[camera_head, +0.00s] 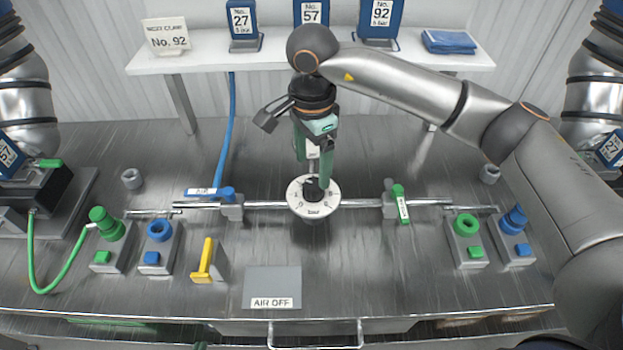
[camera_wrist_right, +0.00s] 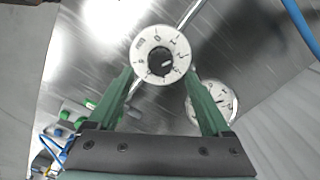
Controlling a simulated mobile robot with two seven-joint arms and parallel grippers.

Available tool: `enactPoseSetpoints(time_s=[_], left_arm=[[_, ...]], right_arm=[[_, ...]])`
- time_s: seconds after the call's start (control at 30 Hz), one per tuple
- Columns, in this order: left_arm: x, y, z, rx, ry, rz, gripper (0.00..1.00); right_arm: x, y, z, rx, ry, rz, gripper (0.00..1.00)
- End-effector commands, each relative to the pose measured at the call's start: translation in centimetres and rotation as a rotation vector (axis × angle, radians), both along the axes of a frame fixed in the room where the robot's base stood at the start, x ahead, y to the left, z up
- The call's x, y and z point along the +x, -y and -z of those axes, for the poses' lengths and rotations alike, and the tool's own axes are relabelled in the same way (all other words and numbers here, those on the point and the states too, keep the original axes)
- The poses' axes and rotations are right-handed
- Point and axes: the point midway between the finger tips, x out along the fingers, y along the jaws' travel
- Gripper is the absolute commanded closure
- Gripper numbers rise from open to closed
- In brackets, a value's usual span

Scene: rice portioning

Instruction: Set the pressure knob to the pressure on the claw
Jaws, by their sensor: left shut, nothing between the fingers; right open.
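The pressure knob, a black pointer knob (camera_head: 314,190) on a white round dial (camera_head: 302,205) marked "bar", sits on the pipe at the middle of the table. It also shows in the right wrist view, with the black knob (camera_wrist_right: 160,62) inside the numbered dial (camera_wrist_right: 140,61). My right gripper (camera_head: 314,175) is open, pointing down over the dial, its green fingers to either side; contact cannot be told. A blue card (camera_head: 380,14) on the shelf reads No. 92, with a bar line too small to read surely. My left gripper is not seen.
A sign (camera_head: 167,36) reads No. 92. Cards No. 27 (camera_head: 242,20) and No. 57 (camera_head: 311,12) stand on the shelf (camera_head: 207,60). A blue lever (camera_head: 212,191), a green lever (camera_head: 401,203) and a yellow handle (camera_head: 206,259) flank the dial. A second gauge (camera_wrist_right: 221,96) lies behind a finger.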

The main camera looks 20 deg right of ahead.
Motion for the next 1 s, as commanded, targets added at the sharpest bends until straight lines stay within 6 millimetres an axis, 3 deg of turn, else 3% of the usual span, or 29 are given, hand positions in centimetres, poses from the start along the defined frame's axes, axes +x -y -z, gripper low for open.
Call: enactPoseSetpoints(time_s=[0.1, 0.3, 0.73, 1.0], left_arm=[[0.0, 0.0, -0.6, -0.001, 0.0, -0.001, 1.0], [0.0, 0.0, -1.0, -0.001, 0.0, -0.001, 1.0], [0.0, 0.0, -1.1, -0.001, 0.0, -0.001, 1.0], [0.0, 0.0, -1.1, -0.001, 0.0, -0.001, 1.0]], right_arm=[[-0.1, 0.0, 2.4, 0.001, -0.004, 0.0, 0.17], [-0.1, -0.1, 5.3, 0.003, -0.002, 0.0, 0.17], [0.0, -0.1, 6.4, 0.003, 0.0, -0.001, 0.17], [0.0, -0.1, 6.4, 0.003, 0.0, -0.001, 0.46]])
